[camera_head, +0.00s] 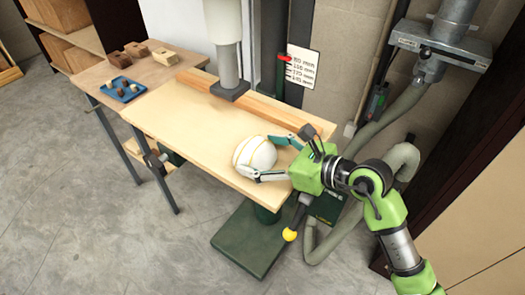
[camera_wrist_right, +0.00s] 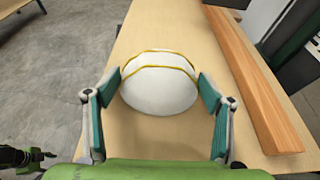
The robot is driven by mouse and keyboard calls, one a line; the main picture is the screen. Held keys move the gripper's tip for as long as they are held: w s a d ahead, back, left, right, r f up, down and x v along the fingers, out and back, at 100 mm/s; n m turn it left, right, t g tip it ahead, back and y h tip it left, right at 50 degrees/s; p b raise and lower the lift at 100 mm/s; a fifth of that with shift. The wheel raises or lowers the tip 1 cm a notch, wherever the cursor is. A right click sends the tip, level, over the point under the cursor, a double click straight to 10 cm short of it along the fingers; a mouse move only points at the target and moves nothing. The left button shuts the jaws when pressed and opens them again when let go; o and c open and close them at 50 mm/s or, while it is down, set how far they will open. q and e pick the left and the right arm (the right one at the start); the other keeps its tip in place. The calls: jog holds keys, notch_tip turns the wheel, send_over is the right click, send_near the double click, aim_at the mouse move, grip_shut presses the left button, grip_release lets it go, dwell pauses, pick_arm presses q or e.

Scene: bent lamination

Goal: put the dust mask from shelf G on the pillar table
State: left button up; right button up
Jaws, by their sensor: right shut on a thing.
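The dust mask (camera_head: 256,153) is a white dome with yellow bands. It is at the front right part of the light wooden table top (camera_head: 190,118), under the grey pillar (camera_head: 229,75) that comes down behind it. My right gripper (camera_head: 275,158) reaches in from the right and is shut on the mask. In the right wrist view the mask (camera_wrist_right: 160,85) sits between the two teal-padded fingers (camera_wrist_right: 158,92), one on each side. I cannot tell whether the mask touches the table top. My left gripper does not show in the head view.
A wooden fence (camera_head: 255,100) runs along the back of the table. A side table at the left holds a blue tray (camera_head: 122,89) and several wooden blocks (camera_head: 136,50). A lever with a yellow knob (camera_head: 290,235) stands below my right gripper. The table's front left is clear.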

jog(key=o, duration=1)
jog(key=shift+c, duration=0.2)
jog(key=shift+d, duration=0.1)
jog(key=b+v, duration=0.2)
jog(key=v, duration=0.9)
jog(key=shift+b, duration=0.3)
jog(key=shift+s+d+r, duration=0.2)
jog(key=shift+s+d, duration=0.05)
jog(key=shift+s, duration=0.05)
jog(key=shift+d, duration=0.1)
